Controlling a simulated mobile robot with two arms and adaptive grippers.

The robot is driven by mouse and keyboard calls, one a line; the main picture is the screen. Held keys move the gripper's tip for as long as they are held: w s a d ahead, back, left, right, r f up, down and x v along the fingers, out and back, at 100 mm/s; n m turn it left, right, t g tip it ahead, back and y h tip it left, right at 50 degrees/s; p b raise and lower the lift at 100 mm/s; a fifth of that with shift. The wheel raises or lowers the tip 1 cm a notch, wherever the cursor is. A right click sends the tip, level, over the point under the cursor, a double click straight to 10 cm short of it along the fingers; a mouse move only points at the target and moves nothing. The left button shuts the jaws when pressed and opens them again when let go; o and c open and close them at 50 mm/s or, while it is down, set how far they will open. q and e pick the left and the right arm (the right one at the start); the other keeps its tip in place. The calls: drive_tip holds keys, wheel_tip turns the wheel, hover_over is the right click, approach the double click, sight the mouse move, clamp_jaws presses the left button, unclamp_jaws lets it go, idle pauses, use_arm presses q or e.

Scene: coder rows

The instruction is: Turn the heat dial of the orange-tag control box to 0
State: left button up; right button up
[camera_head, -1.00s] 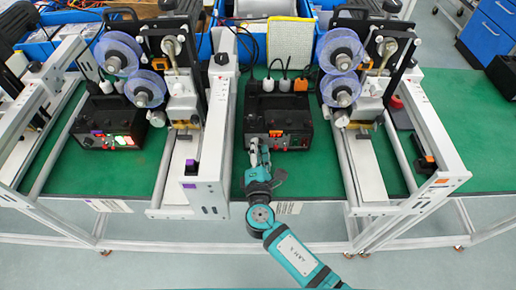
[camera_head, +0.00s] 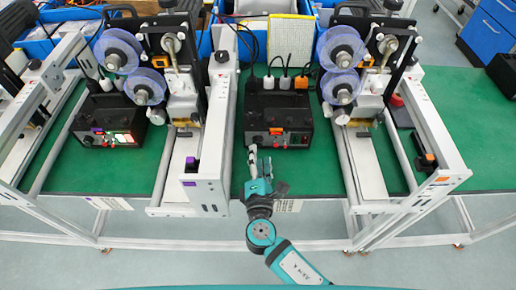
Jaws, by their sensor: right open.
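The orange-tag control box (camera_head: 278,117) is a black box on the green table, right of centre. Its orange tag (camera_head: 275,131) is on the front panel, with small dials and red parts along the lower front edge; the dial's setting is too small to read. My right gripper (camera_head: 259,157) is open and empty over the green mat, in front of the box's lower left and apart from it. My left gripper is not in view.
Another black control box (camera_head: 108,127) with a purple tag and lit displays stands at the left. White frames with blue reels (camera_head: 341,47) flank the orange-tag box.

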drive_tip(key=s, duration=0.8)
drive_tip(key=shift+d+r, duration=0.15)
drive_tip(key=shift+r, duration=0.15)
